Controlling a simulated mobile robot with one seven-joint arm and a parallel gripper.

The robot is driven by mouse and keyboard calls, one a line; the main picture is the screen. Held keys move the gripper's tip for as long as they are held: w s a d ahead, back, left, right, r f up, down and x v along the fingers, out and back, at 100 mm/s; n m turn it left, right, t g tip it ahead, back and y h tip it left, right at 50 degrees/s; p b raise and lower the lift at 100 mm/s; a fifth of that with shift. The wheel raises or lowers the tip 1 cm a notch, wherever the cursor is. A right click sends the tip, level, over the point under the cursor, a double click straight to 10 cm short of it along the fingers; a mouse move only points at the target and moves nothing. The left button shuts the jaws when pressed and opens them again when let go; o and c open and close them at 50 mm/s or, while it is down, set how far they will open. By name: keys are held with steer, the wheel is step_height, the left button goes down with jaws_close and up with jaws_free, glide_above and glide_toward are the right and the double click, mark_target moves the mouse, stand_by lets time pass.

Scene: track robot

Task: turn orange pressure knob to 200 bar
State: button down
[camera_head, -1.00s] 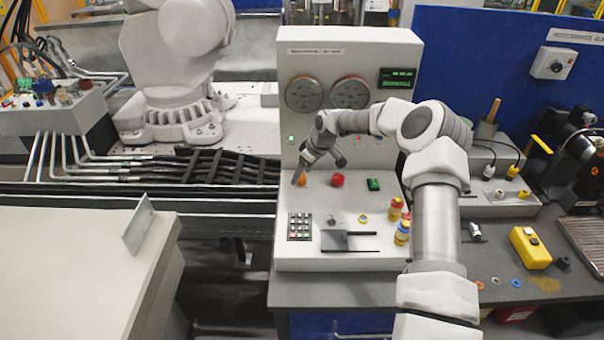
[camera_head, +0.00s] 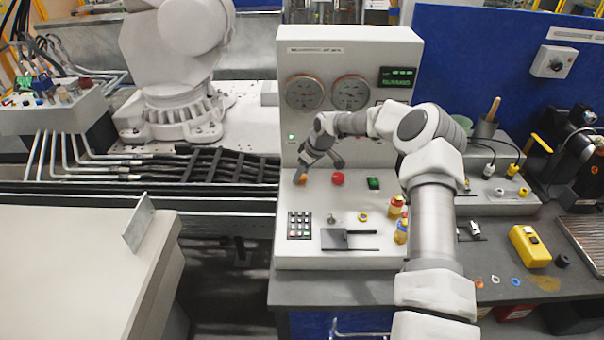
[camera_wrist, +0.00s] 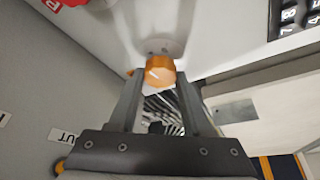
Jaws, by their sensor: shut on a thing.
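The orange pressure knob (camera_wrist: 160,72) sits on the white panel in the wrist view, with a pale mark on its face. It shows small in the head view (camera_head: 301,179), partly hidden by my gripper. My gripper (camera_wrist: 157,82) has its two fingers on either side of the knob, shut on it. In the head view my gripper (camera_head: 301,173) reaches down to the left part of the sloped panel. Two round gauges (camera_head: 305,93) (camera_head: 351,92) and a green digital display (camera_head: 398,77) are on the upright panel. Their readings are too small to tell.
A red mushroom button (camera_head: 338,179) stands just right of the knob, with a green switch (camera_head: 374,183) beyond it. A keypad (camera_head: 300,225) and a small lever (camera_head: 331,218) lie nearer the front. Yellow-and-red fittings (camera_head: 401,231) stand at the panel's right.

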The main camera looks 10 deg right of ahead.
steer(key=shift+a+f+m+t+h+b, duration=0.1)
steer(key=shift+f+m+t+h+b, duration=0.1)
steer(key=shift+m+b, duration=0.5)
steer(key=shift+f+m+t+h+b, duration=0.15)
steer(key=shift+m+b, duration=0.25)
steer(key=shift+b, duration=0.5)
steer(key=shift+r+m+h+b, duration=0.15)
steer(key=shift+m+h+b, duration=0.1)
steer(key=shift+m+b, duration=0.55)
steer(key=shift+r+m+t, duration=0.2)
steer(key=shift+m+t, duration=0.05)
steer(key=shift+m, duration=0.15)
steer(key=shift+c, duration=1.7)
jaws_free()
steer(key=v, duration=1.7)
steer(key=shift+a+r+b, duration=0.25)
steer(key=shift+b, duration=0.2)
steer(key=shift+s, duration=0.1)
